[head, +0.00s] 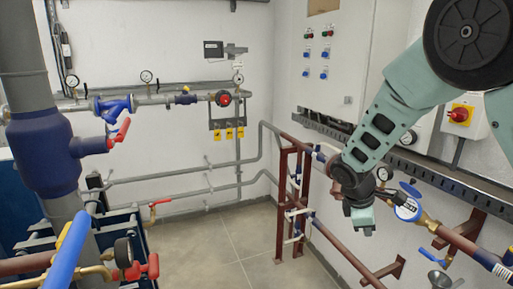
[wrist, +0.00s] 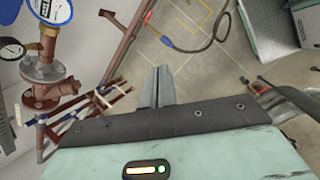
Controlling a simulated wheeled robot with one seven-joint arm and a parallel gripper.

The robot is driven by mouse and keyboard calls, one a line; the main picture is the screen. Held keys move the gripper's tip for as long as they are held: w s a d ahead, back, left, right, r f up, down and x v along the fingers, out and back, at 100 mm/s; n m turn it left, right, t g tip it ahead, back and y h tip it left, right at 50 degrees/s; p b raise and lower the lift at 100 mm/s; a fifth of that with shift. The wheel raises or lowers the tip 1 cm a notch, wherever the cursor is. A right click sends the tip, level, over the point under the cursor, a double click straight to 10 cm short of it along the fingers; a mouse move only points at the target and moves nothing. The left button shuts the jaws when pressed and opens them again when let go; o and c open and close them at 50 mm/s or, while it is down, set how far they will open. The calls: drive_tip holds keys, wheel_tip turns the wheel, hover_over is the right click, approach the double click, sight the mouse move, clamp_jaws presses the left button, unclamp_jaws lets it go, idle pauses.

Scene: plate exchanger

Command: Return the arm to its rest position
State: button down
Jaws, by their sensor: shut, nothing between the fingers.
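My arm reaches in from the upper right of the head view, and my gripper (head: 363,226) hangs at its end, pointing down. In the wrist view, the grey fingers of my gripper (wrist: 157,88) are together and hold nothing. The gripper is in front of the right wall's pipes, to the left of a blue-rimmed round gauge (head: 408,208). No contact between the gripper and the pipework is visible.
A dark red pipe frame (head: 282,205) stands left of my gripper. A grey control cabinet (head: 335,60) and a box with a red knob (head: 463,115) are on the right wall. Blue-handled pipework (head: 75,240) fills the lower left. The tiled floor (head: 225,245) between is clear.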

drive_tip(key=s+a+f+m+y+b, duration=0.1)
drive_tip(key=s+a+m+b, duration=0.1)
drive_tip(key=s, duration=0.8)
drive_tip(key=s+a+f+m+g+y+b, duration=0.1)
drive_tip(key=s+a+m+y+b, duration=0.1)
drive_tip(key=s+a+b, duration=0.2)
drive_tip(key=s+a+f+m+y+b, duration=0.1)
drive_tip(key=s+a, duration=0.7)
drive_tip(key=s, duration=0.9)
drive_tip(key=shift+s+a+f+m+g+y+b, duration=0.25)
drive_tip(key=shift+m+y+b, duration=0.4)
drive_tip(key=shift+b, duration=0.55)
